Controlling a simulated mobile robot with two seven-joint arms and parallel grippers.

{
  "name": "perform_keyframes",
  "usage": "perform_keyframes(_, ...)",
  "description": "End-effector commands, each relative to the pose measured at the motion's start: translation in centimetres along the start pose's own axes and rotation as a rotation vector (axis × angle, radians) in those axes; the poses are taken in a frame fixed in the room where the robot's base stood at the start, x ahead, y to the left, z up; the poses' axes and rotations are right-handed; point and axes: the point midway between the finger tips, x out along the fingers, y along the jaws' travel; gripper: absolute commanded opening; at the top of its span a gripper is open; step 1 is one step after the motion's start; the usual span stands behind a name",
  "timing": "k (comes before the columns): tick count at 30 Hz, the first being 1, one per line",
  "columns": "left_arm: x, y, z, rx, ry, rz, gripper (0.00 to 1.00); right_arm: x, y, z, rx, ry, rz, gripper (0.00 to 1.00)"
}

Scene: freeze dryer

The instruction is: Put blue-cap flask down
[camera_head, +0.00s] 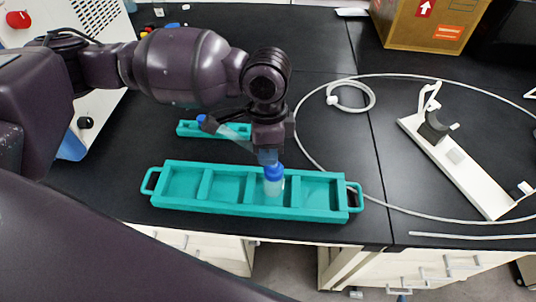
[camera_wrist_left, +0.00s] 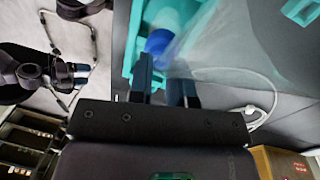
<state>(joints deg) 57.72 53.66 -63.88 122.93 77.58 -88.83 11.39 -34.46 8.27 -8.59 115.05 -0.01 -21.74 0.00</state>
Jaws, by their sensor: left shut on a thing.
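The blue-cap flask (camera_head: 273,186) stands about upright in the third compartment from the left of the long teal tray (camera_head: 228,207). Its pale body is partly hidden by the tray wall. My left gripper (camera_head: 268,157) comes from above and is shut at the blue cap. In the left wrist view the blue cap (camera_wrist_left: 158,42) shows by the fingertips (camera_wrist_left: 162,80), with the pale body beyond it. A translucent piece (camera_head: 236,131) with a blue end slants behind the gripper; I cannot tell whether it touches it.
A smaller teal rack (camera_head: 187,129) lies behind the tray. A white cable (camera_head: 310,152) loops across the black bench to the right. A white stand (camera_head: 463,172) and a cardboard box (camera_head: 420,25) are farther right. The bench's front edge is close to the tray.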

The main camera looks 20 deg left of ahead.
Motion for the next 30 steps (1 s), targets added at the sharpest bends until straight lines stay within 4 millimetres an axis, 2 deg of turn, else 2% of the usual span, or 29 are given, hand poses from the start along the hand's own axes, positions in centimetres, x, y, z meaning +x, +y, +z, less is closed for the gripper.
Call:
perform_keyframes(1, 1.1, -0.1, 0.0, 0.0, -0.003, 0.005, 0.0, 0.2, 0.0, 0.4, -0.001, -0.005, -0.001, 0.75)
perform_keyframes(3, 1.8, -0.2, 0.0, 0.0, -0.002, 0.004, 0.0, 0.3, 0.0, 0.4, -0.002, -0.005, -0.001, 0.75)
perform_keyframes(16, 2.1, -0.2, 0.0, 0.001, 0.0, 0.0, 0.0, 0.5, -0.1, -1.0, -0.004, 0.021, -0.003, 0.75)
perform_keyframes(17, 2.1, -0.3, 0.0, 0.001, 0.0, 0.0, 0.23, 0.5, -0.1, -0.9, -0.004, 0.02, -0.003, 0.75)
perform_keyframes(21, 2.1, -0.3, 0.0, 0.001, 0.0, 0.0, 0.44, 0.5, -0.1, -0.7, -0.004, 0.017, -0.003, 0.75)
perform_keyframes(30, 2.0, -0.3, 0.0, 0.001, 0.0, 0.0, 0.44, 0.5, -0.1, -0.4, -0.003, 0.011, -0.003, 0.75)
